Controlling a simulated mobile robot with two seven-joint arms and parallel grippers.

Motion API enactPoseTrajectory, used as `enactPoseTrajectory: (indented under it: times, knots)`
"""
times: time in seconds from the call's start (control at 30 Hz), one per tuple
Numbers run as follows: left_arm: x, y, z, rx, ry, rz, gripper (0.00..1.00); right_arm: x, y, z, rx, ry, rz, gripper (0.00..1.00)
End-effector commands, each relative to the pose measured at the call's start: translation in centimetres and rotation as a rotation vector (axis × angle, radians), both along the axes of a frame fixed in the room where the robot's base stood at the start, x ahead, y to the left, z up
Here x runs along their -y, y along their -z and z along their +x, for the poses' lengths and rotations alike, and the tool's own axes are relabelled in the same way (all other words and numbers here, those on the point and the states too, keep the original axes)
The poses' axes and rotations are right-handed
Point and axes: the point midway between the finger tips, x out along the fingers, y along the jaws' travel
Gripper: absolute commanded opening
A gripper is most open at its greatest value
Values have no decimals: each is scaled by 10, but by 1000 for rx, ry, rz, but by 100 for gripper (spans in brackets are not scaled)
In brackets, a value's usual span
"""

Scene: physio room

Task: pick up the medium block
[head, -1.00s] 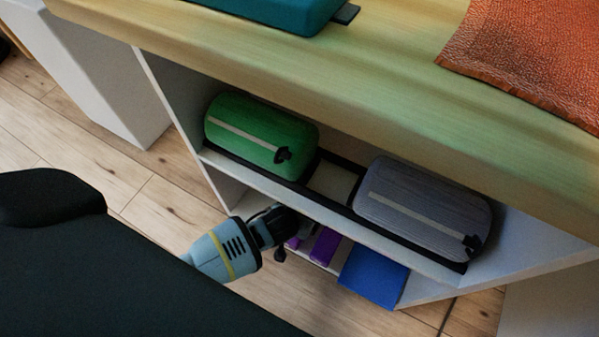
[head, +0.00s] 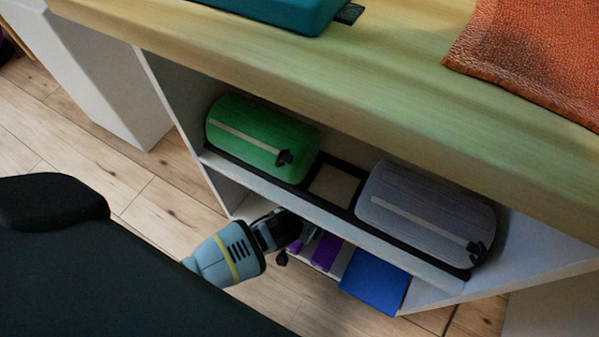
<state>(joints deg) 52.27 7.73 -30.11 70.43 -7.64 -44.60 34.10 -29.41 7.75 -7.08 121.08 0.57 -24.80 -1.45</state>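On the lower shelf of the cabinet there are purple blocks (head: 327,253) and a larger flat blue block (head: 375,283). The purple ones are partly hidden by my gripper and the shelf above, so I cannot tell for sure which block is the medium one. My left gripper (head: 302,238) reaches in from the left at the opening of the lower shelf, at the left end of the purple blocks. Its fingers are small and dark under the upper shelf's edge, and whether they touch a block does not show. My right gripper is out of view.
The upper shelf (head: 425,262) holds a green bolster (head: 250,135) and a grey bolster (head: 420,205) in a black tray (head: 330,208). The wooden top (head: 390,75) overhangs the shelves, with a teal item (head: 275,12) and an orange cloth (head: 530,50) on it.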

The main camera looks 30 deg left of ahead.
Motion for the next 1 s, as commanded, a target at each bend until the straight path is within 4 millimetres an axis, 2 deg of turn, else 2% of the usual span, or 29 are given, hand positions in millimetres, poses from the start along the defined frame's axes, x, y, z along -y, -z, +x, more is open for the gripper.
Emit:
enactPoseTrajectory:
  times: [0.17, 0.57, 1.0]
  knots:
    - [0, 0, 0, 0, 0, 0, 87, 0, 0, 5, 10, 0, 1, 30]
    - [0, 0, 0, 0, 0, 0, 37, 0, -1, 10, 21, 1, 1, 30]
    - [0, -8, 1, 3, 0, 0, 37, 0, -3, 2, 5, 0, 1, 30]
